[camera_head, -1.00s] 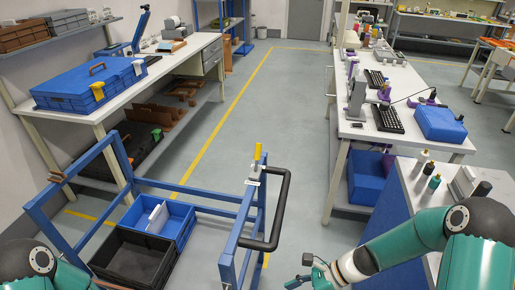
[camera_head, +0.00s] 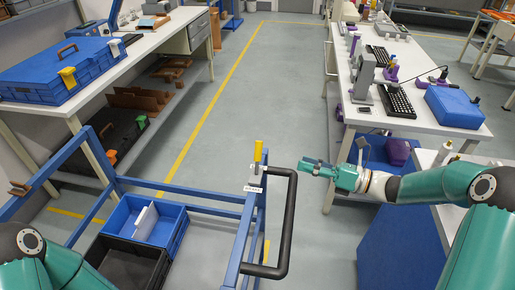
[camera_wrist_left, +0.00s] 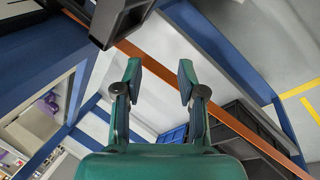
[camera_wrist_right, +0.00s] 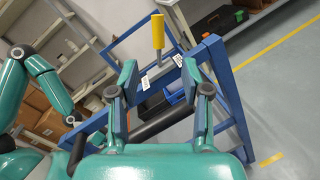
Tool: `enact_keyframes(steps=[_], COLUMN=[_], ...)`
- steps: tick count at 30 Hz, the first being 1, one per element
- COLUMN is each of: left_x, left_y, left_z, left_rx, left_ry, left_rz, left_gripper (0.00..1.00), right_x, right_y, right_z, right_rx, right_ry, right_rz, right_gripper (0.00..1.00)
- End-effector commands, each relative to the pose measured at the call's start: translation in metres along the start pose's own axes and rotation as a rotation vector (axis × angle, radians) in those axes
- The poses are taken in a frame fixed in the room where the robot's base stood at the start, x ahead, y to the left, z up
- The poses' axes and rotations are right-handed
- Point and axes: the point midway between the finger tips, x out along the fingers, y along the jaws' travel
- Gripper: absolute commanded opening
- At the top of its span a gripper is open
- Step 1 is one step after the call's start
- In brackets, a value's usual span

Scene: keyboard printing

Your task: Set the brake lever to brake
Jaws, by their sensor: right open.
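The brake lever (camera_head: 258,151) has a yellow grip and stands upright on the blue cart frame (camera_head: 237,255), beside a small white label (camera_head: 252,189). In the right wrist view the yellow lever (camera_wrist_right: 157,32) rises beyond and between my fingertips. My right gripper (camera_head: 309,165) is to the right of the lever, apart from it, past the black handle. In its own wrist view the right gripper (camera_wrist_right: 160,75) is open and empty. My left gripper (camera_wrist_left: 160,70) is open and empty in its wrist view; it is out of sight in the head view.
A black push handle (camera_head: 290,215) curves out from the cart between lever and right gripper. The cart holds a blue bin (camera_head: 172,235) and a black bin (camera_head: 120,265). Workbenches stand left and right, with a clear floor aisle (camera_head: 245,100) between.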

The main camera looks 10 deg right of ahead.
Motion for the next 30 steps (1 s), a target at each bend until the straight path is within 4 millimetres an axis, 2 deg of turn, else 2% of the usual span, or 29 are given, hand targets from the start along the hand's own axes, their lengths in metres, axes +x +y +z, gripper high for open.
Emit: enact_keyframes(steps=[9,16,22,30], left_x=[-0.015,-0.024,-0.028,-0.029], left_y=[0.005,0.009,0.010,0.010], left_z=[0.000,0.000,0.000,0.000], left_rx=[0.000,0.000,0.000,0.000], left_ry=[0.001,0.001,0.001,0.001], left_rz=[0.000,0.000,0.000,0.000], left_gripper=[0.40,0.40,0.40,0.40], right_x=[0.074,0.119,0.142,0.148], right_y=[0.003,0.004,0.003,0.002], right_z=[0.000,-0.001,-0.001,-0.002], right_rx=[0.001,0.001,0.000,0.001], right_ry=[0.006,0.008,0.007,0.006], right_rz=[0.011,0.012,0.010,0.008], right_gripper=[0.47,0.47,0.47,0.47])
